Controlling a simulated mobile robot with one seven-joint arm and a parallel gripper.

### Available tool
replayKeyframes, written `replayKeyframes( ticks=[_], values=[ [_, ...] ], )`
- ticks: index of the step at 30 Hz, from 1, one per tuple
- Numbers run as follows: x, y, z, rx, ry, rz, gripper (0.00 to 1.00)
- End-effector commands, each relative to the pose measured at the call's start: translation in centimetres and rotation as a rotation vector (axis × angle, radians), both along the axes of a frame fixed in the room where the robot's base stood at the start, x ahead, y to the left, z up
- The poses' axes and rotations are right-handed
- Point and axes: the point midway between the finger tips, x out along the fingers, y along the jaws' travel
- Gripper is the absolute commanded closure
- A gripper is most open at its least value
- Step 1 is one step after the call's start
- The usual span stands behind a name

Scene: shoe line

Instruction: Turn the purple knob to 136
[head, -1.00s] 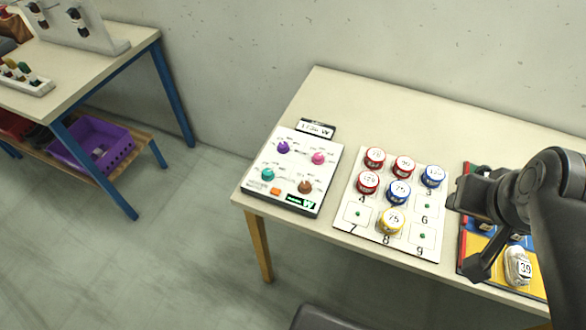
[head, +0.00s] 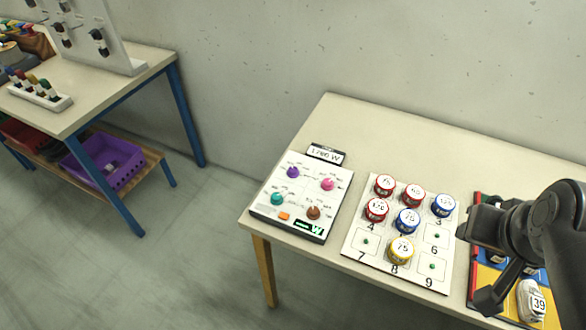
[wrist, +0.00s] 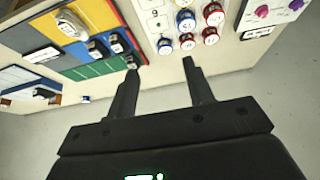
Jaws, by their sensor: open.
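The purple knob (head: 293,172) is at the upper left of a white control panel (head: 262,208) on the table. A pink, a teal and a brown knob share the panel. A small sign behind the panel (head: 326,153) appears to read 1700 W. The markings around the purple knob are too small to read. In the wrist view the panel (wrist: 250,30) shows at the top right, with the purple knob (wrist: 296,5) at its edge. My gripper (wrist: 160,64) is open and empty. It is over the right side of the table, well away from the panel.
Right of the panel, a white numbered board (head: 388,279) holds several red, blue and yellow round pieces. A coloured board (head: 489,275) with shoes lies below my arm. Another table (head: 100,107) with a purple basket (head: 103,163) stands at left. The floor between the tables is clear.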

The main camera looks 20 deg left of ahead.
Motion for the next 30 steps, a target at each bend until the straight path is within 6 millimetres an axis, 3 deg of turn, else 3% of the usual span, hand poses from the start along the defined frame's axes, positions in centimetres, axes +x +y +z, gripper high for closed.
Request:
replayKeyframes(
  ticks=[5, 14, 23, 30],
  values=[
    [2.8, 1.8, 1.0, -0.003, 0.044, 0.025, 0.52],
    [10.3, 8.6, 1.8, -0.011, 0.151, 0.086, 0.52],
    [16.6, 18.1, -0.2, -0.014, 0.257, 0.147, 0.52],
    [19.8, 26.9, -3.8, -0.012, 0.345, 0.191, 0.52]
  ],
)
